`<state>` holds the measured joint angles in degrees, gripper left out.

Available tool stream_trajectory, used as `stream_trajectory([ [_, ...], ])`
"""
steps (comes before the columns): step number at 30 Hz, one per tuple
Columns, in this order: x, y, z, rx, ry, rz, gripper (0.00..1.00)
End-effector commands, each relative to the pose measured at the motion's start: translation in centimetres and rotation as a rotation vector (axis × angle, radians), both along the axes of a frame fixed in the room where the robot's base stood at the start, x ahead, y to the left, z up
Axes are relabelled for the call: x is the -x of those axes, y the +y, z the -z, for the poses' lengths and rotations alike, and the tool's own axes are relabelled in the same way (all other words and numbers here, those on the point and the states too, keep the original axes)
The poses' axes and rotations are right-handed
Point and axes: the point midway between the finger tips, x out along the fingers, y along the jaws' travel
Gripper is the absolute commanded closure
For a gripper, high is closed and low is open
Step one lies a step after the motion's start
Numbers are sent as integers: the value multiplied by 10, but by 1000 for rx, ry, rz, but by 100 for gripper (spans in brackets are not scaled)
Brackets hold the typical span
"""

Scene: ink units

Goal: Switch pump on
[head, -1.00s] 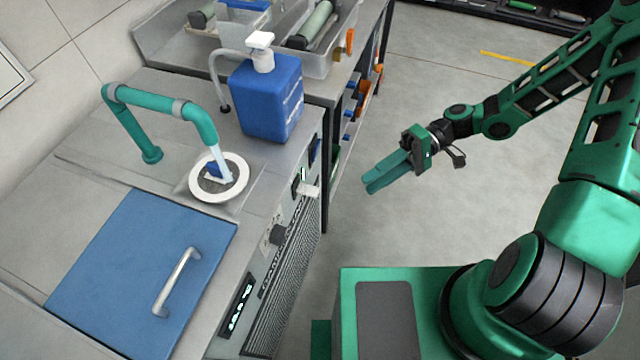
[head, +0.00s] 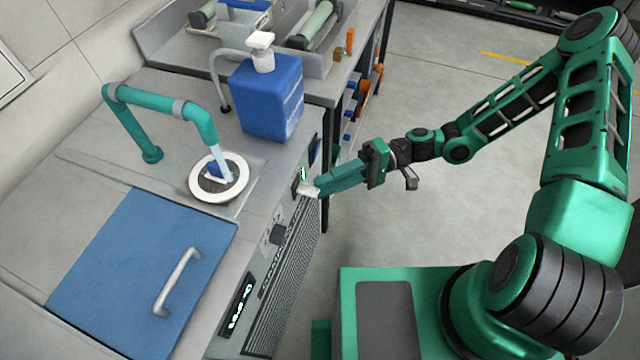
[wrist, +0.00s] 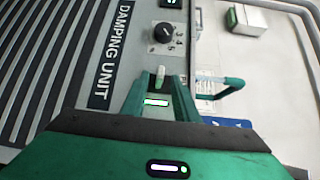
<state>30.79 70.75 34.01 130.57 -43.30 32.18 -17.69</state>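The pump's switch appears to be a small white lever (head: 307,190) on the front panel of the damping unit, beside a small lit green indicator (head: 303,173). The lever also shows in the wrist view (wrist: 160,75), with a lit strip (wrist: 157,102) below it. My gripper (head: 322,187) is at the panel, its fingertips at the lever. In the wrist view my gripper (wrist: 162,84) has its fingers apart, with the lever in line with the gap between them. I cannot tell whether a finger touches the lever.
A black dial (head: 278,235) and a lit display (head: 237,310) are farther along the panel. On top are a blue lid (head: 130,270), a teal spout (head: 150,100) over a white ring (head: 238,186), and a blue bottle (head: 270,100). The floor at right (head: 430,220) is clear.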

Motion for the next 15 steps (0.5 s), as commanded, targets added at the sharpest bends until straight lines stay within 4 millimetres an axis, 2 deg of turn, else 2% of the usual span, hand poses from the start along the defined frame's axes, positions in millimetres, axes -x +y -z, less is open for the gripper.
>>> stream_trajectory([
  [6,8,17,1,1,0,-1,73],
  [15,9,20,2,1,0,0,73],
])
